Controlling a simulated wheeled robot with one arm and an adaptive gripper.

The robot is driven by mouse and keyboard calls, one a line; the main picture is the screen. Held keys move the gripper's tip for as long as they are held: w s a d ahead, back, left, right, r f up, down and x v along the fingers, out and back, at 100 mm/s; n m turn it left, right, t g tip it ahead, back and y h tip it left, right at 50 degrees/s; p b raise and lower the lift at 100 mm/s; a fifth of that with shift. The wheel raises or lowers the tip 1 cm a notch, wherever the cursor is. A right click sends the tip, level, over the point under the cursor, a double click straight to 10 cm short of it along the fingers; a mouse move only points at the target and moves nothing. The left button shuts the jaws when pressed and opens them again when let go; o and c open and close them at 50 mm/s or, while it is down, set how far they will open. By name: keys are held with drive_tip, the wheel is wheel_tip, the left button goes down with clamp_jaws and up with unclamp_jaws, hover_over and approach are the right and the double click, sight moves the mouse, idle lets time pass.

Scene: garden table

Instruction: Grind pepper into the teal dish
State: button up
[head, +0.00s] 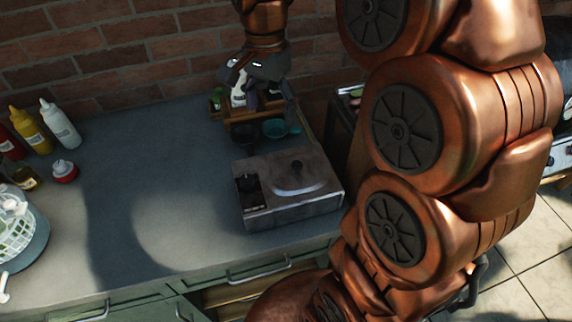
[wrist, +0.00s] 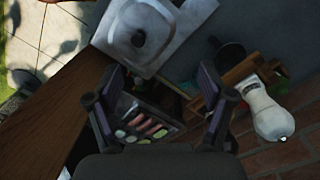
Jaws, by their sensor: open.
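The teal dish (head: 275,128) sits on the counter behind the metal burner box, beside a dark bowl (head: 243,135). A wooden caddy (head: 217,104) stands behind them with several bottles, including a white one (head: 238,94). I cannot tell which item is the pepper grinder. My gripper (head: 263,98) hangs above the caddy and partly hides it. In the wrist view my gripper (wrist: 162,78) is open with nothing between its fingers. The white bottle (wrist: 266,112) shows right of the right finger. A teal sliver shows by that finger; I cannot tell whether it is the dish.
The metal burner box (head: 290,190) stands in front of the dishes. The middle of the counter (head: 140,185) is clear. A brick wall runs behind. A grill with food (wrist: 142,125) lies beyond the counter's end.

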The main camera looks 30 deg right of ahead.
drive_tip(key=s+a+f+n, duration=0.2)
drive_tip(key=s+f+n, duration=0.3)
drive_tip(key=s, duration=0.5)
drive_tip(key=shift+f+n+g+b, duration=0.3)
drive_tip(key=shift+f+n+b, duration=0.05)
drive_tip(key=shift+n+b, duration=0.15)
drive_tip(key=s+a+f+n, duration=0.1)
drive_tip(key=s+f+n, duration=0.5)
drive_tip(key=s, duration=0.5)
drive_tip(key=shift+s+f, duration=0.25)
drive_tip(key=shift+f, duration=0.05)
idle(1.5)
